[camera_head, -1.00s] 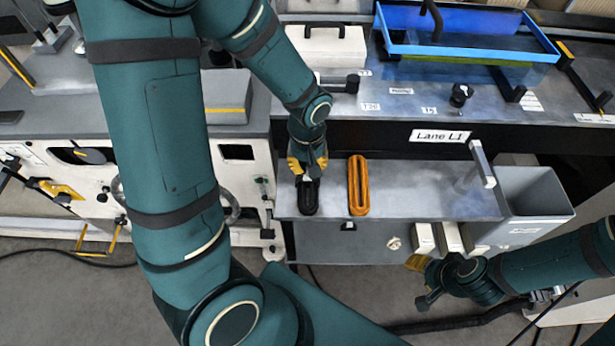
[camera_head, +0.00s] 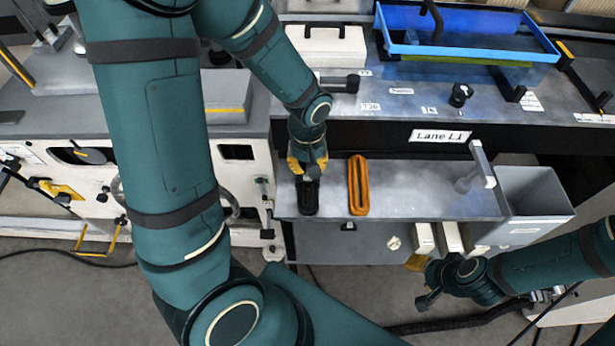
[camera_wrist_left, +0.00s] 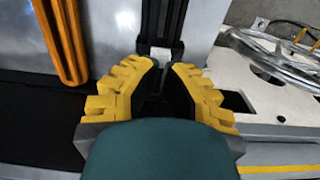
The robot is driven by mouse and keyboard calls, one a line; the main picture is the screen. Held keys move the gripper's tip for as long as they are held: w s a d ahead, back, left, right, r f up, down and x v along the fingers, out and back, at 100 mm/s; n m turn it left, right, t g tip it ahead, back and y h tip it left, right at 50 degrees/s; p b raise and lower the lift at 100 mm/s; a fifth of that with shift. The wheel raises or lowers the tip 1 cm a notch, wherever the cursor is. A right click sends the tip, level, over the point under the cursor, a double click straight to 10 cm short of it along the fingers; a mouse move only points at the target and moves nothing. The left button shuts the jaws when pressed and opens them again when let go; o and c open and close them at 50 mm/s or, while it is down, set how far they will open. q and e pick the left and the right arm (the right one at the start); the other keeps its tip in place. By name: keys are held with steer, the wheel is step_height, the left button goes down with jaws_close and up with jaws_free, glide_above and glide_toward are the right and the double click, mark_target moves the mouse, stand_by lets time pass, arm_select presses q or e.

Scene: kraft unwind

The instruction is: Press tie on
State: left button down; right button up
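No label reading "tie on" can be made out. A black oblong slotted piece (camera_head: 308,197) lies on the grey shelf (camera_head: 430,190), and an orange one (camera_head: 358,186) is beside it on the right. My left gripper (camera_head: 308,176), with yellow fingers, points down at the far end of the black piece. In the left wrist view, the black piece (camera_wrist_left: 162,22) runs away beyond the fingertips (camera_wrist_left: 166,66), with a small pale patch between them. Contact is not clear. The orange piece (camera_wrist_left: 62,40) is at upper left there. My right gripper (camera_head: 418,263) is low at the right, away from both pieces.
A sign reading "Lane L1" (camera_head: 440,136) is above the shelf. A blue tray (camera_head: 465,50), a white lidded box (camera_head: 328,46) and a black knob (camera_head: 460,94) are on the upper deck. A grey bin (camera_head: 535,205) stands right of the shelf. The shelf's middle is clear.

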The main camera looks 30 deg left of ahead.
arm_select(q)
steer(key=shift+f+b, duration=1.15)
arm_select(e)
steer(key=shift+f, duration=1.2)
arm_select(q)
steer(key=shift+r, duration=0.1)
arm_select(e)
steer(key=shift+r, duration=0.1)
arm_select(q)
steer(key=shift+r+p, duration=2.7)
steer(key=shift+r, duration=0.75)
arm_select(e)
step_height(320, 180, up, 5)
steer(key=shift+r, duration=0.1)
arm_select(q)
steer(key=shift+f, duration=0.1)
arm_select(e)
steer(key=shift+d+r, duration=0.1)
steer(key=shift+r, duration=0.05)
